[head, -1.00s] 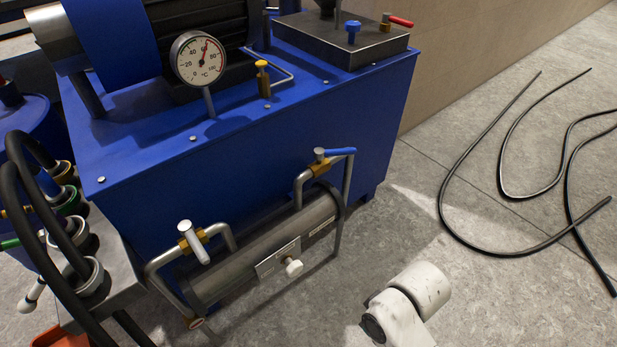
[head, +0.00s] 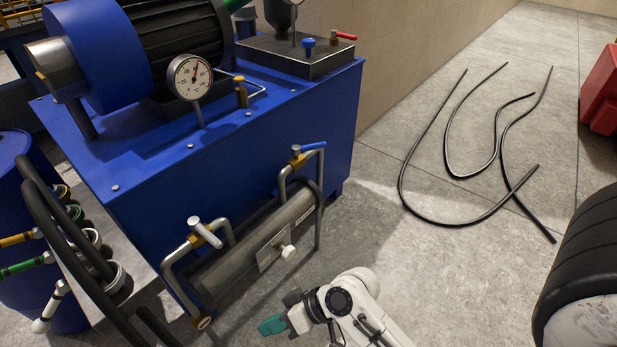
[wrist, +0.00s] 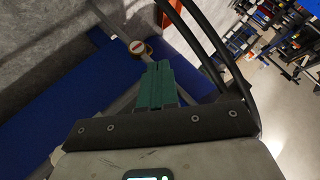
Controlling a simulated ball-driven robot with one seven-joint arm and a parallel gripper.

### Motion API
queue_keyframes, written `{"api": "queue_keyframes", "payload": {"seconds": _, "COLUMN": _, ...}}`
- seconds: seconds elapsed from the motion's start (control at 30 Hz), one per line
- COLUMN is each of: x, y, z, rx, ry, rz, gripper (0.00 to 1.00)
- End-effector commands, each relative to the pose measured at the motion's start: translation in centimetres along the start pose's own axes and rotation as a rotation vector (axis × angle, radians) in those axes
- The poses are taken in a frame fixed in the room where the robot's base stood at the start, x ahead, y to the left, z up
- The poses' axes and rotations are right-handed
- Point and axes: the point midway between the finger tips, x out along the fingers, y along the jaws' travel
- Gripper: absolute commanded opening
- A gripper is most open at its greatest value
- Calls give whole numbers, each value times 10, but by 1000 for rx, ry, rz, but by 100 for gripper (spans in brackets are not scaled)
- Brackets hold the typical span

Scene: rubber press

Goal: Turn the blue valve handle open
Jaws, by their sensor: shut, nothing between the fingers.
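The blue valve handle (head: 313,146) is a short lever on a brass valve at the right end of the grey cylinder, in the head view. It lies roughly in line with the top stretch of its pipe and points right. My gripper (head: 271,325) has green fingers and is low in the head view, in front of and below the cylinder, well apart from the handle. In the wrist view the green fingers (wrist: 157,82) are together with nothing between them. I cannot make out the blue handle in the wrist view.
A white-handled valve (head: 204,233) sits left on the same grey cylinder (head: 240,255). The blue tank (head: 230,150) stands behind. Black hoses (head: 62,235) hang at left. Loose black cables (head: 425,215) lie on the floor at right. A black tyre (head: 585,255) is at lower right.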

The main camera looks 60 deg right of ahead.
Motion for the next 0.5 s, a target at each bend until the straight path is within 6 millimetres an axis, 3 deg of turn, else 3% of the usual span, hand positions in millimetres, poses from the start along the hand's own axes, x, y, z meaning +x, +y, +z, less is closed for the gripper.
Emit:
{"api": "queue_keyframes", "payload": {"seconds": 0.17, "x": -18, "y": 3, "z": -61, "rx": 136, "ry": 340, "rz": -117, "gripper": 0}}
{"api": "queue_keyframes", "payload": {"seconds": 0.27, "x": -41, "y": 14, "z": -99, "rx": 232, "ry": 568, "rz": -163, "gripper": 0}}
{"api": "queue_keyframes", "payload": {"seconds": 0.4, "x": -90, "y": 45, "z": -142, "rx": 389, "ry": 896, "rz": -186, "gripper": 0}}
{"api": "queue_keyframes", "payload": {"seconds": 0.5, "x": -133, "y": 75, "z": -161, "rx": 515, "ry": 1124, "rz": -180, "gripper": 0}}
